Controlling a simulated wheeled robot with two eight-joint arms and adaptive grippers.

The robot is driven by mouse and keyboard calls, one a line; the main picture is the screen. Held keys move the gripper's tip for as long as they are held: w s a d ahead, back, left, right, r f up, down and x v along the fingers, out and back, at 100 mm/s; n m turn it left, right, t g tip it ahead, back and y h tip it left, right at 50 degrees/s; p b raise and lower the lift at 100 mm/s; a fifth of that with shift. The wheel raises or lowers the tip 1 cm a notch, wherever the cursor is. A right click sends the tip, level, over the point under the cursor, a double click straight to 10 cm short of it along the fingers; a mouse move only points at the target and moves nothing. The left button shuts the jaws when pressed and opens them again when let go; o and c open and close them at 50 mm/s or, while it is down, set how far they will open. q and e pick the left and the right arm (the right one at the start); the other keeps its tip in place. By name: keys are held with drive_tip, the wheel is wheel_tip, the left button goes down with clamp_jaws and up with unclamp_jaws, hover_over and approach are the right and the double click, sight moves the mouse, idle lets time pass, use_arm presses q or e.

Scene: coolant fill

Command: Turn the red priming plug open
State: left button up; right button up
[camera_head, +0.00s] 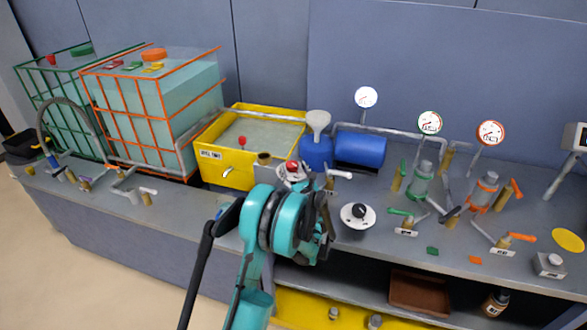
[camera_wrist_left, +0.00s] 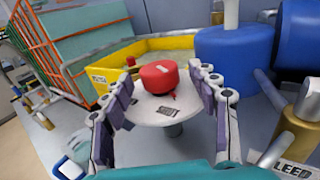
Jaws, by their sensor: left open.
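The red priming plug (camera_wrist_left: 159,77) sits on top of a pale round disc (camera_wrist_left: 160,105) with a dark label and a small red mark, in the left wrist view. My left gripper (camera_wrist_left: 163,84) is open, with one finger on each side of the plug and visible gaps between fingers and plug. In the head view the plug (camera_head: 292,166) shows as a small red cap just beyond my left gripper (camera_head: 305,185), whose wrist hides much of the disc. My right gripper is in neither view.
A yellow tank (camera_head: 215,150) stands behind the plug. A blue pump with motor (camera_head: 360,148) is to its right. A white disc with a black knob (camera_head: 358,215) and several valves stand further right. Caged tanks (camera_head: 155,110) stand at the left.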

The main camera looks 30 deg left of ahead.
use_arm(q)
drive_tip(key=shift+x, duration=1.2)
drive_tip(key=shift+r, duration=0.1)
drive_tip(key=shift+c, duration=0.4)
drive_tip(key=c, duration=1.1)
drive_tip(key=shift+c, duration=0.2)
